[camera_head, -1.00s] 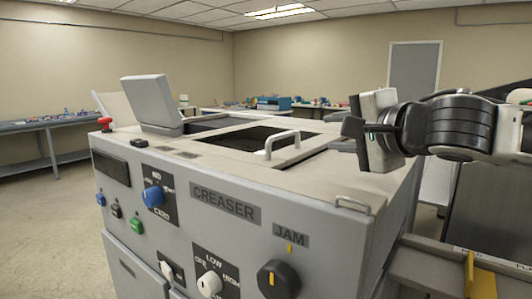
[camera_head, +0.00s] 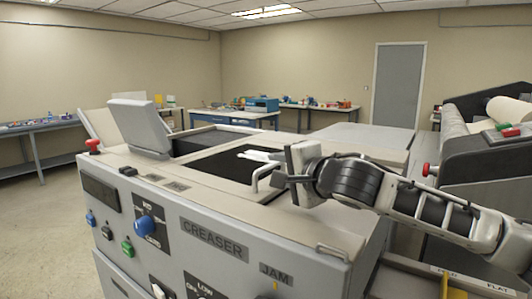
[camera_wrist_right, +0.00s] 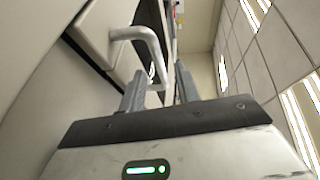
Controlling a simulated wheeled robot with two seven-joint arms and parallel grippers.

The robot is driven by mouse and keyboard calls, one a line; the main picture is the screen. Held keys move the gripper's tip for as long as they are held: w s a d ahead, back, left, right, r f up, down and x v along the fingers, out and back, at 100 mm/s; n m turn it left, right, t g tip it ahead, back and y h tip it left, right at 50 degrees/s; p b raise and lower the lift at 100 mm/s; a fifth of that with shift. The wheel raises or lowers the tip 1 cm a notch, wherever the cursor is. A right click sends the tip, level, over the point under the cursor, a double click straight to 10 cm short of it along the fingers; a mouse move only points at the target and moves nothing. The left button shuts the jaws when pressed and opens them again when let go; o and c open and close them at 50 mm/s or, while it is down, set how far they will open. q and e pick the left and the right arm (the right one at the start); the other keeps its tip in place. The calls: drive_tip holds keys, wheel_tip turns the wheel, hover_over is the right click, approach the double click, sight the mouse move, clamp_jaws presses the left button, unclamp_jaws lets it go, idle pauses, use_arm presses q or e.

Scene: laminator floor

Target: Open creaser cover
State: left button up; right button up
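The grey creaser (camera_head: 300,222) stands in front of me, with its name on the front panel. Its top has a flat, framed cover with a dark window (camera_head: 212,165) and a pale U-shaped handle (camera_head: 256,180); the cover lies down. My right gripper (camera_head: 276,182) is at the handle's right side, just above the top. In the right wrist view the two fingers (camera_wrist_right: 160,88) are apart, and part of the handle (camera_wrist_right: 142,34) shows between and beyond their tips. I cannot tell whether they touch it. My left gripper is not in view.
A raised grey panel (camera_head: 140,126) stands at the creaser's left end, near a red knob (camera_head: 93,145). A small fixed handle (camera_head: 333,251) sits at the front right edge. Another machine with a roll (camera_head: 508,110) stands at the right. Tables line the back.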

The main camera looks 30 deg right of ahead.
sight(272, 167)
drive_tip(key=shift+w+f+p, duration=0.15)
drive_tip(key=shift+w+p, duration=0.1)
drive_tip(key=shift+w, duration=0.65)
drive_tip(key=shift+w+f+p, duration=0.2)
drive_tip(key=shift+w+p, duration=0.1)
drive_tip(key=shift+w, duration=0.65)
drive_tip(key=shift+w+f+p, duration=0.15)
drive_tip(key=shift+w+p, duration=0.1)
drive_tip(key=shift+w, duration=0.65)
clamp_jaws()
